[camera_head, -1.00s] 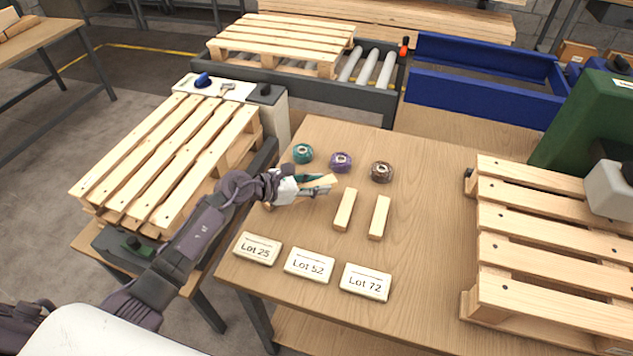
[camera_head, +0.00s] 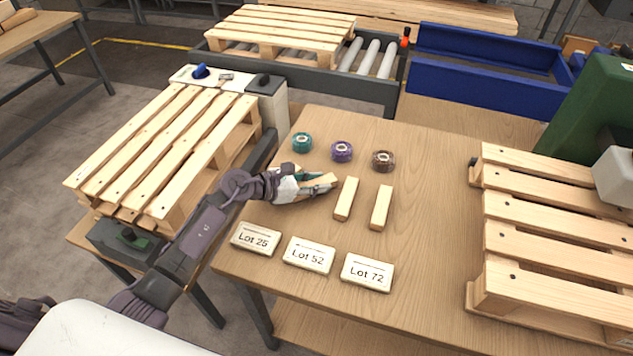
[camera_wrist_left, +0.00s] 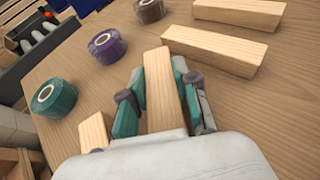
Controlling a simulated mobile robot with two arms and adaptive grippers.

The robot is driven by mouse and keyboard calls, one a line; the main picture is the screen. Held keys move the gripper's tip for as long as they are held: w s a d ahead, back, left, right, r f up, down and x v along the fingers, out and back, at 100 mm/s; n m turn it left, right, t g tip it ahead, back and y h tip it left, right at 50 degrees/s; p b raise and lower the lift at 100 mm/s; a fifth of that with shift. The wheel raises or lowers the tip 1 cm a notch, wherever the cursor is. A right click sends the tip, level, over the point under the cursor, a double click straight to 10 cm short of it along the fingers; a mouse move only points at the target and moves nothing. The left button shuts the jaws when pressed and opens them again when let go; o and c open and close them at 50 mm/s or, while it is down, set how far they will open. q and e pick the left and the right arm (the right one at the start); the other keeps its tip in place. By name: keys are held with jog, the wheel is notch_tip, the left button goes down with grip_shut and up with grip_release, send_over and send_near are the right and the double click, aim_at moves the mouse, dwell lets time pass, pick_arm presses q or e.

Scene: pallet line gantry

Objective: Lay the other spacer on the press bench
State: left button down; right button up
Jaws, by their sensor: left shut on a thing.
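My left gripper (camera_head: 312,187) is shut on a pale wooden spacer (camera_head: 322,181), low over the left part of the wooden press bench (camera_head: 430,165). The left wrist view shows this held spacer (camera_wrist_left: 160,85) between the two teal-padded fingers (camera_wrist_left: 158,100). I cannot tell whether it touches the bench. Two similar spacers lie side by side on the bench to its right, a nearer one (camera_head: 346,199) and a farther one (camera_head: 381,208). Another wooden piece (camera_wrist_left: 93,132) shows left of the fingers in the wrist view, partly hidden. My right gripper is not in view.
Teal (camera_head: 302,142), purple (camera_head: 341,151) and brown (camera_head: 383,160) tape rolls stand behind the spacers. Plates Lot 25 (camera_head: 256,239), Lot 52 (camera_head: 309,254) and Lot 72 (camera_head: 367,272) lie in front. A pallet (camera_head: 540,260) occupies the right; bare bench lies between.

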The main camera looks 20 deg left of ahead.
pick_arm(q)
jog(key=shift+f+b, duration=0.3)
jog(key=shift+f, duration=0.1)
jog(key=c, duration=0.8)
grip_release()
jog(key=shift+a, duration=0.1)
jog(key=v, duration=1.2)
